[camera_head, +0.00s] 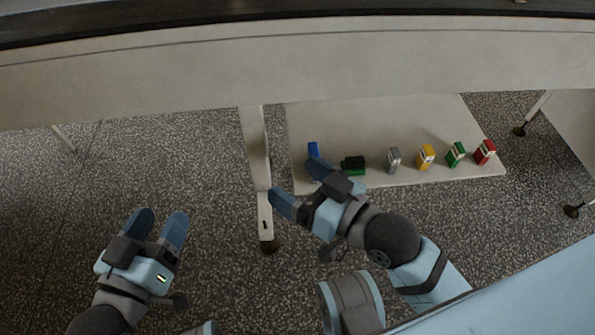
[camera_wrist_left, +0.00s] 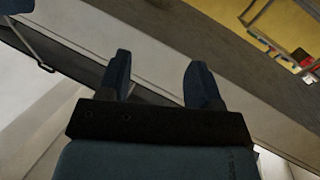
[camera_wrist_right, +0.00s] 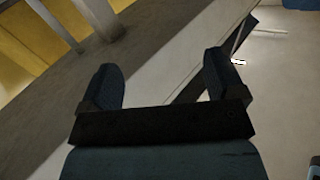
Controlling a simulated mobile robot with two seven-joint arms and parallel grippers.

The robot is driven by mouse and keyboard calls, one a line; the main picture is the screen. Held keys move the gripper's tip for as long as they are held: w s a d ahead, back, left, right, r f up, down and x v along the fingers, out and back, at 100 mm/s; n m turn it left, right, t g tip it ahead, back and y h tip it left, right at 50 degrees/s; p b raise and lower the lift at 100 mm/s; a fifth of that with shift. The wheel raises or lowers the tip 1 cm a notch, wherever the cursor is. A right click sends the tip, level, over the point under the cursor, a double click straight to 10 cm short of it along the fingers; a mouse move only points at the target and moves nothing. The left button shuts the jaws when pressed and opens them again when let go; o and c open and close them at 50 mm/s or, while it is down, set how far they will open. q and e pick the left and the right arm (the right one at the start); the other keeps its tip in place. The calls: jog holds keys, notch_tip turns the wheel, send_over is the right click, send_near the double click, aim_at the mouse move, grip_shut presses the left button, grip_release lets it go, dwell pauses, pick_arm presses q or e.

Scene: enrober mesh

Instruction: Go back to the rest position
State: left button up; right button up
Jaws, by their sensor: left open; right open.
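My left gripper (camera_head: 162,226) is in the lower left of the head view, over the speckled floor. Its two blue fingers are apart with nothing between them; they also show in the left wrist view (camera_wrist_left: 158,82). My right gripper (camera_head: 294,184) is near the middle of the head view, in front of the table leg and the low pale board. Its fingers are apart and empty, as the right wrist view (camera_wrist_right: 164,88) also shows.
A long pale table edge (camera_head: 300,62) crosses the top, with a leg (camera_head: 256,150) down to the floor. Beneath, a pale board (camera_head: 370,120) bears a blue item (camera_head: 313,149), a dark green item (camera_head: 353,165), and grey (camera_head: 393,160), yellow (camera_head: 425,157), green (camera_head: 456,154) and red (camera_head: 484,152) boxes.

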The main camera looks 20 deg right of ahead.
jog(key=shift+r, duration=0.1)
pick_arm(q)
jog(key=a+r+y+p, duration=0.35)
jog(key=r+p, duration=0.85)
jog(key=p, duration=1.4)
pick_arm(e)
jog(key=d+r+m+h, duration=0.1)
jog(key=d+r+h, duration=0.2)
jog(key=r, duration=0.9)
pick_arm(q)
jog(key=s+a+r+g+y+p, duration=0.1)
jog(key=s+a+g+y+p, duration=0.1)
jog(key=p, duration=1.5)
jog(key=shift+s+a+r+n+g, duration=0.35)
jog(key=shift+s+a+g, duration=0.45)
jog(key=shift+s+a, duration=0.55)
pick_arm(e)
jog(key=s+d+r+g+h, duration=0.1)
jog(key=s+d+g+h, duration=0.2)
jog(key=s+d, duration=0.1)
jog(key=shift+d+r+g, duration=0.3)
jog(key=shift+d, duration=0.45)
